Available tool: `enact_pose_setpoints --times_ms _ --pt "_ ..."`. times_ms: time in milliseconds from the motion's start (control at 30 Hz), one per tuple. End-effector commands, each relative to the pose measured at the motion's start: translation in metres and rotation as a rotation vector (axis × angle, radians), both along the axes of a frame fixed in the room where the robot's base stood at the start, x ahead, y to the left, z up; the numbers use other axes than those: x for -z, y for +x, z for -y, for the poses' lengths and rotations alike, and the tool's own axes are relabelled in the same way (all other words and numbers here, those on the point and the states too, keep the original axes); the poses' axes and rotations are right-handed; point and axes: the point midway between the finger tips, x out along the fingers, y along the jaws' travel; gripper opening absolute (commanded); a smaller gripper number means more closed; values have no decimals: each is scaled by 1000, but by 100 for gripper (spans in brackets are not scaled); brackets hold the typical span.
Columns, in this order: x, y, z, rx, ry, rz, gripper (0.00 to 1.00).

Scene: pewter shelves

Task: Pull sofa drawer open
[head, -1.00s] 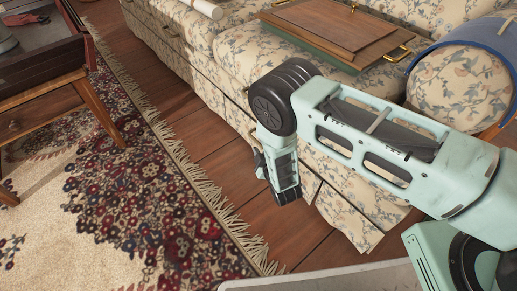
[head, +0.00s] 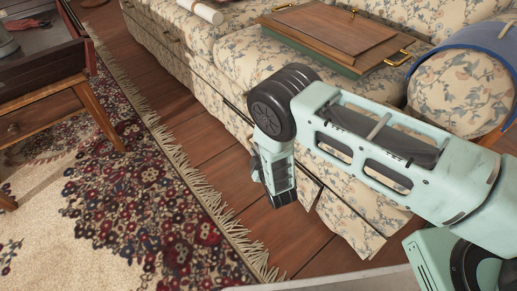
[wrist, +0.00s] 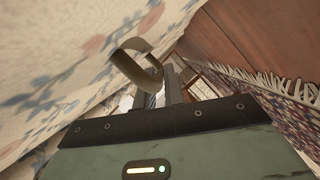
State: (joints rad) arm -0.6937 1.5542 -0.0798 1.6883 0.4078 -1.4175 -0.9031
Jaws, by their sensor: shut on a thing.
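The sofa (head: 225,60) has pale fabric with a blue and peach floral pattern, and its drawer front is covered in the same fabric. My gripper (head: 256,165) is low against the sofa front in the head view, and my wrist link partly hides it. In the wrist view my gripper (wrist: 172,88) is shut on the curved metal drawer handle (wrist: 132,62), beside the floral drawer front (wrist: 60,60). A dark gap shows in the sofa front just right of my gripper; I cannot tell how far the drawer stands out.
A brown wooden tray-like box (head: 325,35) with brass handles lies on the seat. A blue-edged round bolster (head: 465,90) is at the right. A wooden table (head: 50,110) stands at the left. A fringed rug (head: 150,210) and bare wood floor (head: 205,150) lie before the sofa.

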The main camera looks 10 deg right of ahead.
Motion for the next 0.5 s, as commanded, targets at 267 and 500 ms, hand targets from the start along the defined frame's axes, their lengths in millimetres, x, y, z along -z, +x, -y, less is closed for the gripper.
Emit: enact_pose_setpoints --times_ms 267,500 --pt "-1 -40 -58 -9 3 -5 0" --pt "1 -89 -129 -10 5 -5 0"
